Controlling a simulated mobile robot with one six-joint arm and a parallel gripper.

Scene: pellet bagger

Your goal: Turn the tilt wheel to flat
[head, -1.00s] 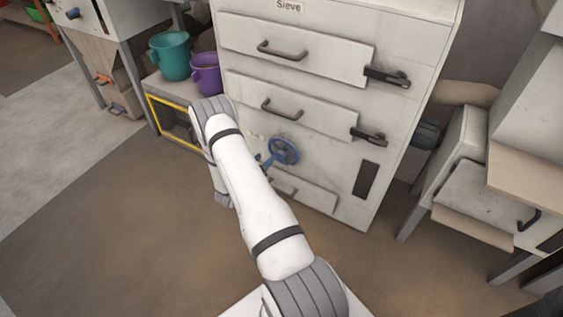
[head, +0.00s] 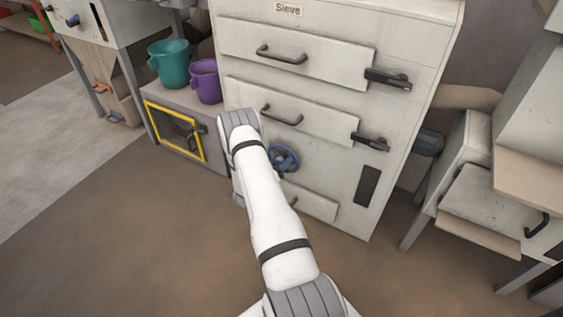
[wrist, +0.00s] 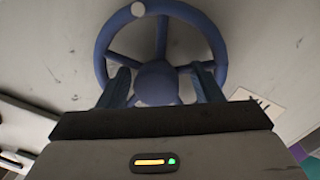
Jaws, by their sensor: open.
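The tilt wheel is a blue handwheel (head: 286,158) with spokes, low on the front of the white Sieve cabinet (head: 335,185). In the head view my arm partly covers it. In the wrist view the wheel (wrist: 155,85) fills the upper middle, with a round hub and a pale knob (wrist: 138,9) at the top left of its rim. My gripper (wrist: 163,85) is open, with its two fingers on either side of the hub. I cannot tell whether the fingers touch the wheel. A small pale label (wrist: 258,102) is on the panel to the right, its marks unreadable.
Drawers with dark handles (head: 282,55) and latches (head: 388,78) stick out above the wheel. A grey machine (head: 490,205) stands right. The brown floor in front is clear.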

